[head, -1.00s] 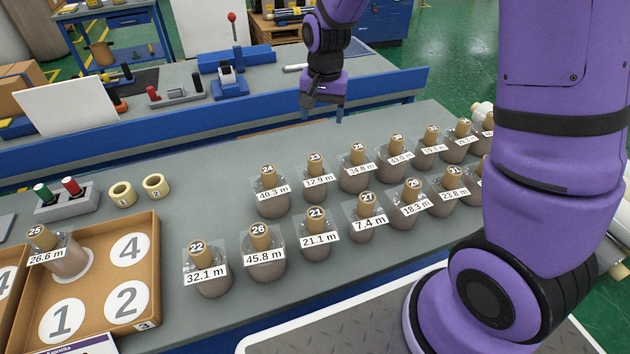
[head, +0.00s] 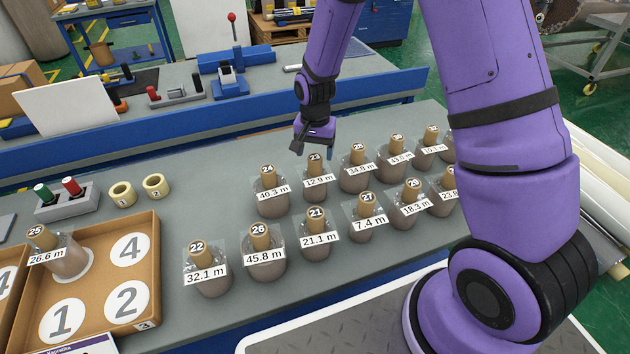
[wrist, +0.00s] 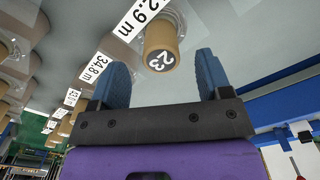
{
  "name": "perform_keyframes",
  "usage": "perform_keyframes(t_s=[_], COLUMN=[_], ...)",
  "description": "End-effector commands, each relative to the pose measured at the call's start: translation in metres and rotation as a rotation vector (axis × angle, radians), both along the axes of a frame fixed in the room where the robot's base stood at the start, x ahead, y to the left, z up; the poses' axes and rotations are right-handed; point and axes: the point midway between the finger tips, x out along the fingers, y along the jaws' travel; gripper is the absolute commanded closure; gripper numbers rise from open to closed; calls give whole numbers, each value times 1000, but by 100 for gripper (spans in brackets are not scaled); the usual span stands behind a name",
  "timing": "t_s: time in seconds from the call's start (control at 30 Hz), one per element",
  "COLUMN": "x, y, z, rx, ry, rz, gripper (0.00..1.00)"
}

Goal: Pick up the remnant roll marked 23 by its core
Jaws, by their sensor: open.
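The roll marked 23 (head: 316,184) stands upright in the back row on the grey bench, wrapped in clear film with a label reading 12.9 m. Its tan core sticks up with the number on its top. My gripper (head: 314,150) is just above and behind this core in the head view. In the wrist view, the core marked 23 (wrist: 161,45) lies between the two blue fingers of my open gripper (wrist: 155,75), a little beyond their tips. I cannot tell the exact gap, and nothing is held.
Roll 24 (head: 271,194) stands to the left, the 34.8 m roll (head: 357,172) to the right and roll 21 (head: 316,238) in front. A cardboard tray (head: 150,265) holds roll 25 (head: 65,256) at left. Bench behind the rows is clear up to a blue rail (head: 180,138).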

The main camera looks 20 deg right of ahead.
Motion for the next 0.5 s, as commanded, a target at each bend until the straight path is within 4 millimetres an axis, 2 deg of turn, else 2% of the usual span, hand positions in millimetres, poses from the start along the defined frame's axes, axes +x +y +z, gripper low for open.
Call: perform_keyframes(t_s=[0.2, 0.33, 0.5], x=[3, 3, 3], y=[-2, -1, -1], z=[-30, -38, -39], rx=[0, 1, 1], ry=[2, 1, -1], rz=[-1, 0, 0], gripper=[29, 29, 29])
